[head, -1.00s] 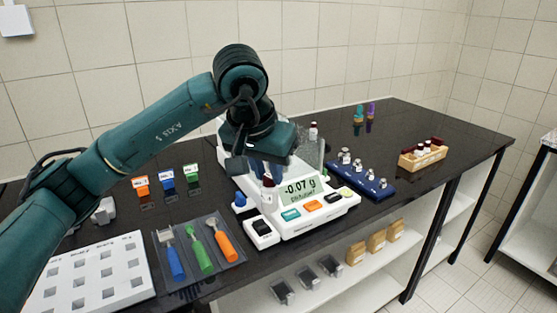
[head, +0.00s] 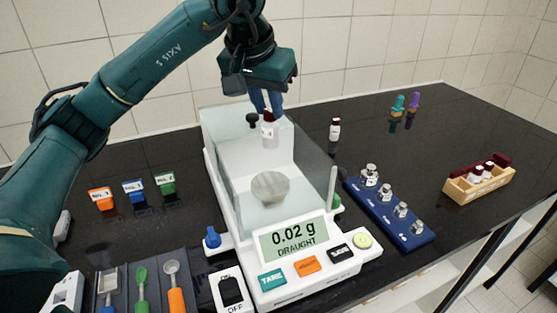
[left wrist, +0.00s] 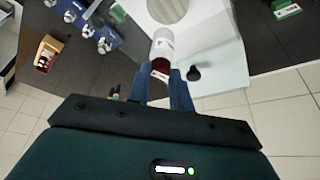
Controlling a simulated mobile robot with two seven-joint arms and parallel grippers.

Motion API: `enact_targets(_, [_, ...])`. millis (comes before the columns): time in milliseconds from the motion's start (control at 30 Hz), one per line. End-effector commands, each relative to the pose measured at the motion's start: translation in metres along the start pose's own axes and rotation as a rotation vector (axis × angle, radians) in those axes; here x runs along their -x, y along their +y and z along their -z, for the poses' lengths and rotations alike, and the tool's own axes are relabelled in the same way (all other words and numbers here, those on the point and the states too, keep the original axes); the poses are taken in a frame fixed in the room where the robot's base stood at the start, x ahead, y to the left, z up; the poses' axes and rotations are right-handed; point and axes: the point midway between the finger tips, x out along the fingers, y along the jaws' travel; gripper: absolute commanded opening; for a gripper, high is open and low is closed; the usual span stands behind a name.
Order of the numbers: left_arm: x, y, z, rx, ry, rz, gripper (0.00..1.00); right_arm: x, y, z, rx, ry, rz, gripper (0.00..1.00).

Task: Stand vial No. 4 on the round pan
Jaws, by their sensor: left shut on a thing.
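My left gripper (head: 266,108) is shut on a vial (head: 269,132) with a dark red cap and a white label. It holds the vial upright above the balance, near the top of the glass draught shield. The held vial also shows in the left wrist view (left wrist: 162,50), cap toward the gripper; its number is too small to read. The round pan (head: 270,186) is inside the shield, below and apart from the vial, and looks empty. In the left wrist view the pan (left wrist: 168,10) is at the top edge. The balance display (head: 293,238) reads 0.02 g, DRAUGHT. My right gripper is not seen.
Glass walls (head: 312,165) surround the pan. Another red-capped vial (head: 335,130) stands behind right. A blue weight block (head: 390,212) and a wooden vial box (head: 480,183) are at right. Coloured tags (head: 133,188) and tools (head: 142,290) are at left.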

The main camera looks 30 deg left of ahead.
Motion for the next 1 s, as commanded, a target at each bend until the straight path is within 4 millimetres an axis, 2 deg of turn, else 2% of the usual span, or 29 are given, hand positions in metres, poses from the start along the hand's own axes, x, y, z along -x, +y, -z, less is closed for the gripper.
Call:
enact_targets(200, [-0.038,0.000,-0.017,-0.002,-0.005,0.000,0.00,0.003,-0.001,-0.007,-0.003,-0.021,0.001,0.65])
enact_targets(367, [-0.050,0.000,-0.021,-0.001,-0.001,0.000,0.00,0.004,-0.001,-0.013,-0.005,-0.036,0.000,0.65])
enact_targets(633, [-0.080,0.000,-0.034,-0.001,-0.003,0.000,0.00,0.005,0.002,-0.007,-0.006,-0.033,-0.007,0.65])
enact_targets(967, [-0.086,0.001,-0.036,-0.001,0.000,0.000,0.00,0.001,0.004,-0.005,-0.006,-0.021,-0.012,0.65])
enact_targets(1000, [-0.086,0.001,-0.036,-0.001,0.000,0.000,0.22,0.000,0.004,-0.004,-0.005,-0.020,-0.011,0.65])
